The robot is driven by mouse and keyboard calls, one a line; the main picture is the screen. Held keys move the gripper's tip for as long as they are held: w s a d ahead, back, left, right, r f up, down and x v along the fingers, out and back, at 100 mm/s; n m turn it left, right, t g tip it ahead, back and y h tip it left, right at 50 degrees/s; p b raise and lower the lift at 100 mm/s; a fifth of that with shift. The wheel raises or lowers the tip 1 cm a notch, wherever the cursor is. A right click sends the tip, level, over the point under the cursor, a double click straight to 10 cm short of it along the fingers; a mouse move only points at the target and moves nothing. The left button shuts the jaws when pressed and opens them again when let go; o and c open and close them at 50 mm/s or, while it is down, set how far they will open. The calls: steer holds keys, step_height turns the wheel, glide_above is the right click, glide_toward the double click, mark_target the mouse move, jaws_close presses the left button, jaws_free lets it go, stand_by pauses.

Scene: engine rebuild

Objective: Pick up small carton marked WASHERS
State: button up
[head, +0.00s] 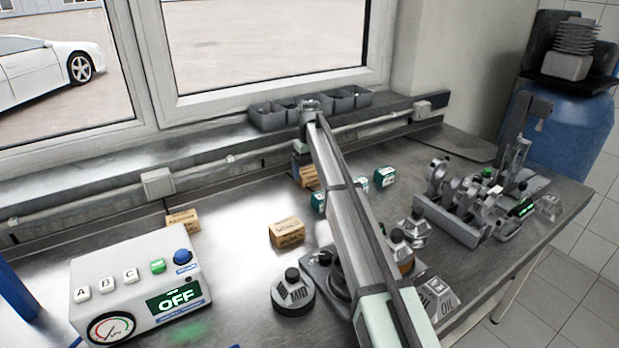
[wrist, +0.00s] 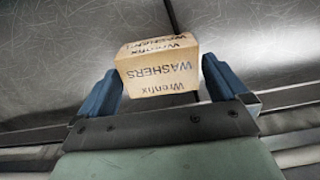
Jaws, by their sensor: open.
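The small tan carton marked WASHERS (wrist: 158,75) stands between the two blue fingers of my gripper (wrist: 160,82) in the wrist view. The fingers are open, one on each side, and no firm grip shows. In the head view my gripper (head: 304,168) is down at the back of the bench, mostly behind my arm. A tan carton (head: 311,181) shows there beside a blue finger, partly hidden; its lettering is too small to read.
Tan cartons stand at the centre (head: 287,234) and left (head: 183,221). Green-and-white boxes (head: 384,177) are close right of the arm. A grey control box (head: 140,285) reads OFF. Grey bins (head: 268,117) line the sill. A crankshaft assembly (head: 470,205) sits at right. Bare bench lies left of centre.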

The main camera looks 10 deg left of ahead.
steer(key=shift+f, duration=0.95)
steer(key=shift+c, duration=0.3)
steer(key=c, duration=0.8)
steer(key=shift+r, duration=0.1)
